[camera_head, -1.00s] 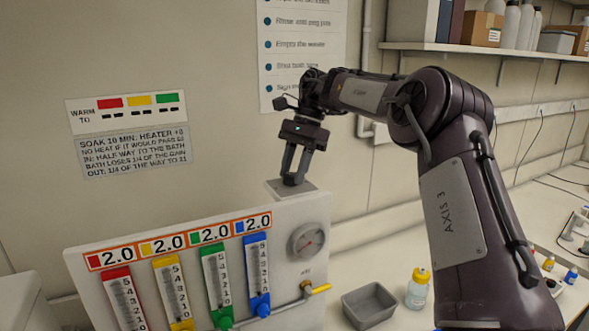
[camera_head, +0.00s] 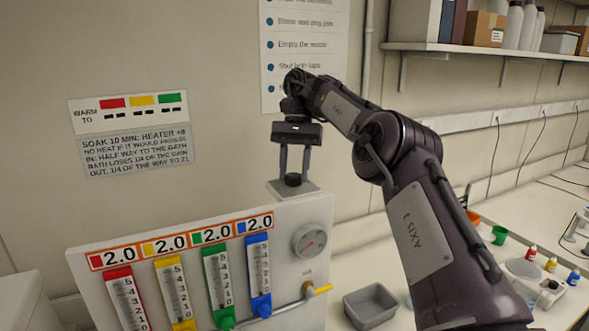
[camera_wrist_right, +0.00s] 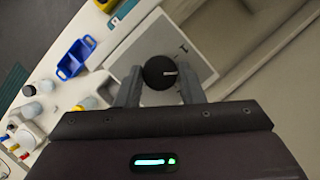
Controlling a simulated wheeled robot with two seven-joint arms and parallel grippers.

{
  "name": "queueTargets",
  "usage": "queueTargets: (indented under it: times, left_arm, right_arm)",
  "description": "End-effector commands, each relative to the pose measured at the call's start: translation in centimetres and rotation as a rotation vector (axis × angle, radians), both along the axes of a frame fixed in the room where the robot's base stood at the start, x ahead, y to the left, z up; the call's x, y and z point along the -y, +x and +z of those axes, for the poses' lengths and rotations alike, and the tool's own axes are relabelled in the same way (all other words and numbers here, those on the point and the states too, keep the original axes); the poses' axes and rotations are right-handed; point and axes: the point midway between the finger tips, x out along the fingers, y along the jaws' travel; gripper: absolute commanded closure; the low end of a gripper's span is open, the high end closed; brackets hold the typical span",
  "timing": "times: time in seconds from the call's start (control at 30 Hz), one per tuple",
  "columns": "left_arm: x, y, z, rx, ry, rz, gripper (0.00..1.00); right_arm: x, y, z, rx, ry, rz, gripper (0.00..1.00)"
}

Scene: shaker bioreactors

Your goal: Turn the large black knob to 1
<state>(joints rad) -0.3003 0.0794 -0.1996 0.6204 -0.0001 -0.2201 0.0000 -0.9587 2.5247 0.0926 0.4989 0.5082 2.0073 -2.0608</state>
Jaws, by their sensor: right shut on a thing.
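The large black knob (camera_head: 293,180) sits on a small grey plate (camera_head: 279,190) at the top of the white panel. In the right wrist view the knob (camera_wrist_right: 158,74) shows from above, with a short white line from its middle toward the right. A small dark mark shows on the grey plate (camera_wrist_right: 165,38) above and right of it; I cannot read it. My right gripper (camera_head: 293,177) points down over the plate and is shut on the knob, one finger on each side. My left gripper is not in view.
The white panel (camera_head: 90,283) below carries coloured gauges reading 2.0, a round dial (camera_head: 309,241) and a yellow-handled tap (camera_head: 318,290). A grey tray (camera_head: 371,305) stands right of it. Small bottles and cups stand on the bench at right. The wall is close behind.

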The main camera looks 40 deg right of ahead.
Motion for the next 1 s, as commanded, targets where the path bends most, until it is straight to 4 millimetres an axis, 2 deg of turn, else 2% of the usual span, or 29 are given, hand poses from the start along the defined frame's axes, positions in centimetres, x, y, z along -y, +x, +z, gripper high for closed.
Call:
queueTargets:
  times: [0.4,0.43,0.57,1.0]
  left_arm:
    - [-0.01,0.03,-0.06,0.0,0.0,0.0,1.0]
    - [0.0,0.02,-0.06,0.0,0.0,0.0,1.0]
    - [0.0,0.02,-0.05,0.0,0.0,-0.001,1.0]
    - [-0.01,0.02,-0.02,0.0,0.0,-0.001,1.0]
  right_arm:
    - [-0.07,-0.09,-0.44,-0.012,0.002,0.008,0.88]
    - [-0.07,-0.09,-0.44,-0.012,0.002,0.008,0.61]
    - [-0.06,-0.06,-0.32,-0.009,0.001,0.007,0.44]
    - [-0.03,-0.02,-0.11,-0.003,0.001,0.003,0.43]
